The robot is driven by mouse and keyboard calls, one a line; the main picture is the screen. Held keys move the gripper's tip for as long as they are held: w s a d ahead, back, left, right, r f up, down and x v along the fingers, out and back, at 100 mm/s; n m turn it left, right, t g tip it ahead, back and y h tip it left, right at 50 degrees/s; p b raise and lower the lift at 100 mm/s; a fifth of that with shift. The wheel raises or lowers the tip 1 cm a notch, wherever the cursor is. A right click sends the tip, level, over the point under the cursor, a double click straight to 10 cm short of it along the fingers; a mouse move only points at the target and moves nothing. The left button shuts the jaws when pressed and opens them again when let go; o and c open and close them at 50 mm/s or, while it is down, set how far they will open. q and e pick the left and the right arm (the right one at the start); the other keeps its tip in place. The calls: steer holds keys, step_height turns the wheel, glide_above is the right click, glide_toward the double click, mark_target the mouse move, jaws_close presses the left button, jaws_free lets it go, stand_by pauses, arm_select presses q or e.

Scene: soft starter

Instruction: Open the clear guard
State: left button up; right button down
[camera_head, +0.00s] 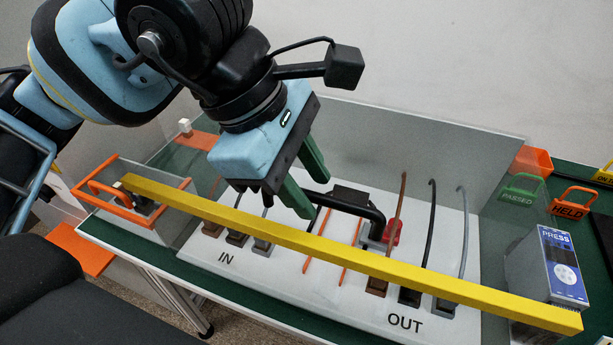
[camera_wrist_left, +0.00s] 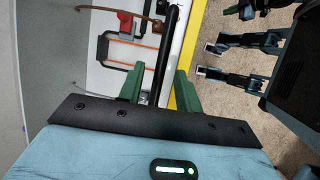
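The clear guard (camera_head: 420,150) is a see-through cover over the white panel, with a yellow bar (camera_head: 480,289) along its near side. A thick black bent handle (camera_head: 368,208) shows near its middle. My left gripper (camera_head: 309,192), with green fingers, points down beside the handle's left end, behind the yellow bar. In the left wrist view, the green fingers (camera_wrist_left: 160,88) are apart and the black handle bar (camera_wrist_left: 170,45) runs between them. I cannot tell whether either finger touches it. My right gripper is not in view.
An orange-framed clear box (camera_head: 135,205) stands at the left end. A grey and blue PRESS unit (camera_head: 548,265) stands at the right, near a green PASSED tag (camera_head: 520,197) and an orange HELD tag (camera_head: 571,208). Several upright cables rise from the OUT terminals (camera_head: 410,297).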

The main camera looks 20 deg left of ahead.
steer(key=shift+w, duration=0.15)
arm_select(q)
steer(key=c, duration=0.6)
jaws_close()
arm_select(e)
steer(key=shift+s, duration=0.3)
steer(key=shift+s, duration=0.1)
